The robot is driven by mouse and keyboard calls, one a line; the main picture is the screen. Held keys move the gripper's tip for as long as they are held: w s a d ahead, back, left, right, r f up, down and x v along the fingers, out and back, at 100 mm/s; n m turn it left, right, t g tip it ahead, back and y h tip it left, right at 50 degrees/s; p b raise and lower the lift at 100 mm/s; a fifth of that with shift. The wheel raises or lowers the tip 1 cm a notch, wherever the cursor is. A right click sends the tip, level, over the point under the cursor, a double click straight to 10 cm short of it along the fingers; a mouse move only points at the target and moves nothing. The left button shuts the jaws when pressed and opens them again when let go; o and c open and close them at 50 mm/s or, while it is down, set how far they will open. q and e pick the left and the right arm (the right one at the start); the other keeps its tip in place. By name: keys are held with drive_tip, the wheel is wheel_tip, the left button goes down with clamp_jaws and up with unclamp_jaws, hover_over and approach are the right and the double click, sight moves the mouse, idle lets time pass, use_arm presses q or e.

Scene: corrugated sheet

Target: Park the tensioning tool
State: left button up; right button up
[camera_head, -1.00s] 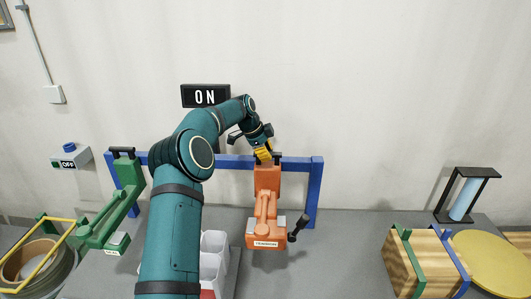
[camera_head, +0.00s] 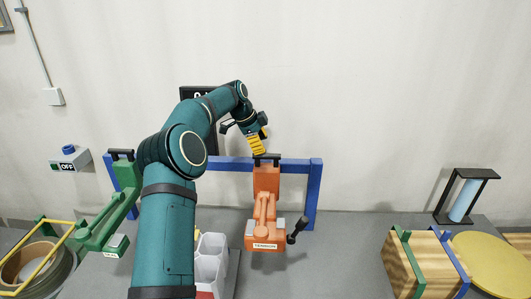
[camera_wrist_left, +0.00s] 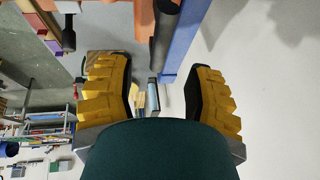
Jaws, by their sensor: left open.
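The orange tensioning tool (camera_head: 265,205), its label too small to read surely, hangs upright against the blue rack (camera_head: 316,190). Its black handle (camera_head: 267,157) sits at the top, at the level of the rack's crossbar. My left gripper (camera_head: 258,150) is open, just above and left of the handle, and looks clear of it. In the left wrist view the yellow fingers (camera_wrist_left: 158,68) stand wide apart with nothing between the pads. Ahead of them are the black handle (camera_wrist_left: 165,30), the rack's blue bar (camera_wrist_left: 186,38) and part of the orange tool (camera_wrist_left: 105,22). My right gripper is out of view.
A green tool (camera_head: 105,222) is at the rack's left end. White bins (camera_head: 210,262) sit below my left arm. Strapped wooden blocks (camera_head: 415,265) lie at the right. The bench between tool and blocks is clear.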

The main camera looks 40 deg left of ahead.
use_arm(q)
drive_tip(key=v, duration=0.6)
idle(0.5)
